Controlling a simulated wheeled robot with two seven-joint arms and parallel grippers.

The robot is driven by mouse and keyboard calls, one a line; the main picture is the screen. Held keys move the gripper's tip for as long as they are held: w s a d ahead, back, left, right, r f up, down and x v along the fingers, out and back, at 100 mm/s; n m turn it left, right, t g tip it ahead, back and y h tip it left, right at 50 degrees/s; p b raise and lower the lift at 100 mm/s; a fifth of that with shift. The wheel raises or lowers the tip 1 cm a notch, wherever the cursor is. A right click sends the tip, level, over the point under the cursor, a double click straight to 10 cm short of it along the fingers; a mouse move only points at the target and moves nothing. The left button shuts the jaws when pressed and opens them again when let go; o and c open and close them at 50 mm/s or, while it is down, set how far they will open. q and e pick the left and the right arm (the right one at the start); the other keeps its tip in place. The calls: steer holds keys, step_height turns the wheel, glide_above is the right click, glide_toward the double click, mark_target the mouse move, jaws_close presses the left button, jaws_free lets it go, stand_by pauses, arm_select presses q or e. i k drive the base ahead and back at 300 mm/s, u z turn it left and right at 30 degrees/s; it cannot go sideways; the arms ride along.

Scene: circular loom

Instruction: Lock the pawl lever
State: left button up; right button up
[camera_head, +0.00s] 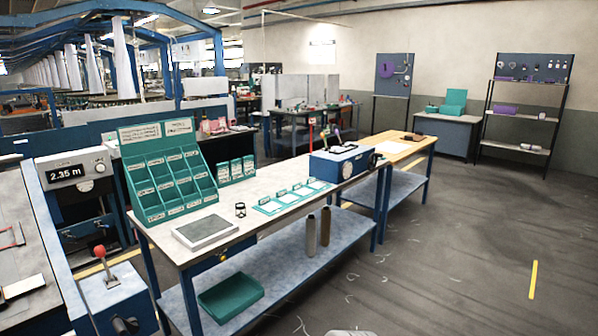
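A lever with a red ball knob (99,252) stands upright on a blue-sided box with a grey top (112,288) at the lower left. I cannot tell whether it is the pawl lever, or whether it is locked. Small levers (337,134), one with a green or dark grip, rise from a blue device (343,162) on the workbench; their details are too small to read. Neither of my grippers can be made out. A pale grey shape is cut off at the bottom edge.
The long workbench (255,227) holds a teal bin rack (150,214), a grey plate (206,232) and a small jar (240,210). Below are a teal tray (231,297) and two cylinders. A machine with a display (66,173) reading 2.35 m stands left. Floor (460,260) at right is open.

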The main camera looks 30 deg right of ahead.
mark_target(100, 252)
steer(key=z, duration=0.95)
steer(key=i, duration=1.8)
steer(key=u, duration=0.6)
